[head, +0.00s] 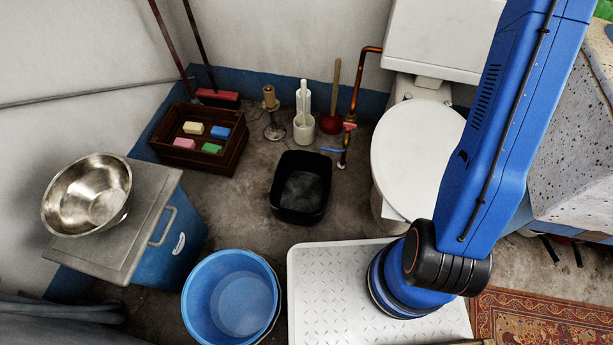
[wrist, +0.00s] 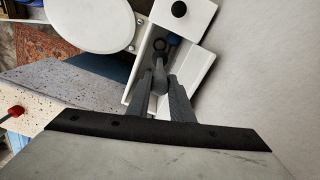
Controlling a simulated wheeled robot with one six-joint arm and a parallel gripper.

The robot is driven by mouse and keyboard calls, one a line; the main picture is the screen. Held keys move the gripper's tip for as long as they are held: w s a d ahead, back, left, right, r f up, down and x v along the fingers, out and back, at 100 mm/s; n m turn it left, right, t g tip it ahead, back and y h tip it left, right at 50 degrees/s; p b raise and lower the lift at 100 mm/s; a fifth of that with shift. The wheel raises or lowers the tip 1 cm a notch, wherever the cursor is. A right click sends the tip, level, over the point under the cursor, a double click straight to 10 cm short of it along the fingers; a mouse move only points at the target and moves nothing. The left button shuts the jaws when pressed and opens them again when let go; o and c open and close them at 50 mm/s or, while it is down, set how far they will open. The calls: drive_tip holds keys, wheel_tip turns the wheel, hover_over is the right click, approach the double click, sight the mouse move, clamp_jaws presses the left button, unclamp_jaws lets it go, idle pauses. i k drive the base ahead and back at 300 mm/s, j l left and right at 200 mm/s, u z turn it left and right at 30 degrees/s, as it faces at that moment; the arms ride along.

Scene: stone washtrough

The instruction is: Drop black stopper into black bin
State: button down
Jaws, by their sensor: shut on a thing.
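In the wrist view my gripper (wrist: 160,80) is shut on a small dark piece with a rounded end (wrist: 160,62), which looks like the black stopper. The fingers hide part of it. Behind it is the open white cistern (wrist: 196,72), with a dark ring inside. My gripper is outside the head view.
The toilet with its lid down (head: 418,150) is right of the bin. A copper pipe (head: 357,85) and plunger (head: 332,122) stand behind it. A blue bucket (head: 190,300), wooden crate (head: 165,150) and steel bowl (head: 60,205) are to the left.

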sight(306, 195)
drive_tip(key=k+l+u, duration=0.1)
drive_tip(key=l+u, duration=0.25)
drive_tip(key=k+l+u, duration=0.1)
drive_tip(key=u, duration=0.25)
drive_tip(key=k+l+u, duration=0.15)
drive_tip(key=u, duration=0.2)
drive_tip(key=l+u, duration=0.2)
drive_tip(key=u, duration=0.2)
drive_tip(key=k+l+u, duration=0.1)
drive_tip(key=u, duration=0.3)
drive_tip(key=l, duration=0.1)
